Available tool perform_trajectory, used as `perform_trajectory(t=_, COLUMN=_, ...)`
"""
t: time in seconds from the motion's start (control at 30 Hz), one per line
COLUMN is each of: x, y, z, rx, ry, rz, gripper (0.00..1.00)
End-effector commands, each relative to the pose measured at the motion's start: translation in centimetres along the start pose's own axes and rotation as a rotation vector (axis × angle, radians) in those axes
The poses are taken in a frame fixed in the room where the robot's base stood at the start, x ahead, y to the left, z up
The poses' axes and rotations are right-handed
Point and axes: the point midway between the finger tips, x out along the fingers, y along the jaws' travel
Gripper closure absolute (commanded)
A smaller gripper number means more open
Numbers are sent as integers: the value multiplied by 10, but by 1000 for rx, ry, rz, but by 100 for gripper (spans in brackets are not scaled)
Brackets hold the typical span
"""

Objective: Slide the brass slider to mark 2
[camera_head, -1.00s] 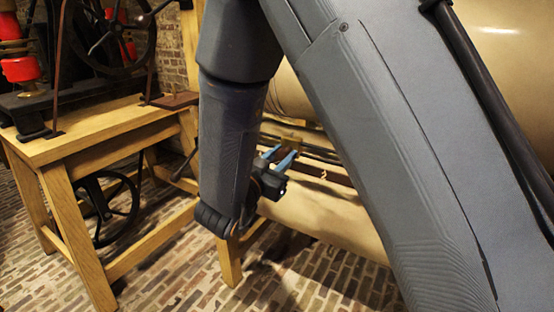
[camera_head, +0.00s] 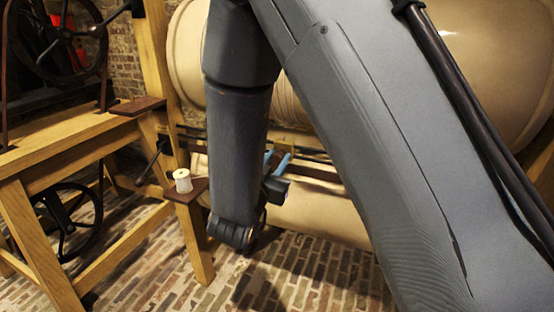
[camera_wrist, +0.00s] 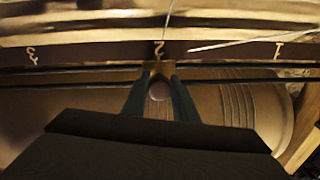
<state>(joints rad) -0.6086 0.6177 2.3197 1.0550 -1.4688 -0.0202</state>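The brass slider (camera_wrist: 158,69) sits on the dark rods in the wrist view, directly below the mark 2 (camera_wrist: 160,48) on the dark scale strip. Mark 3 (camera_wrist: 33,56) is to the left and mark 1 (camera_wrist: 279,50) to the right. My gripper (camera_wrist: 159,80) has one finger on each side of the slider, with the tips seeming to touch it. In the head view my gripper (camera_head: 277,160) shows its blue fingers at the rods; my arm hides part of the rail there, and the slider is small.
A large tan cylinder (camera_head: 320,110) lies behind the rods. At left are a wooden table (camera_head: 60,140), dark wheels (camera_head: 68,218) and a small shelf (camera_head: 188,194) bearing a pale spool-like object (camera_head: 182,181). The brick floor (camera_head: 150,285) is clear in front.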

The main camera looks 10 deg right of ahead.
Motion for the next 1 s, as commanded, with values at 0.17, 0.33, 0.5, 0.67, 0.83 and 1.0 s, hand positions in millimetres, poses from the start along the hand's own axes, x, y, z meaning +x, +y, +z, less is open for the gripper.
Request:
perform_trajectory(t=0.17, x=0, y=0, z=0, rx=-1, ry=0, rz=0, gripper=55)
perform_trajectory(t=0.33, x=0, y=0, z=0, rx=-1, ry=0, rz=1, gripper=55)
perform_trajectory(t=0.5, x=-6, y=0, z=0, rx=-1, ry=0, rz=-1, gripper=55)
perform_trajectory(t=0.67, x=-31, y=-1, z=0, rx=-2, ry=-1, rz=-3, gripper=55)
perform_trajectory(t=0.83, x=-58, y=-1, z=0, rx=-2, ry=0, rz=-3, gripper=55)
perform_trajectory(t=1.0, x=-74, y=0, z=0, rx=-2, ry=0, rz=-1, gripper=55)
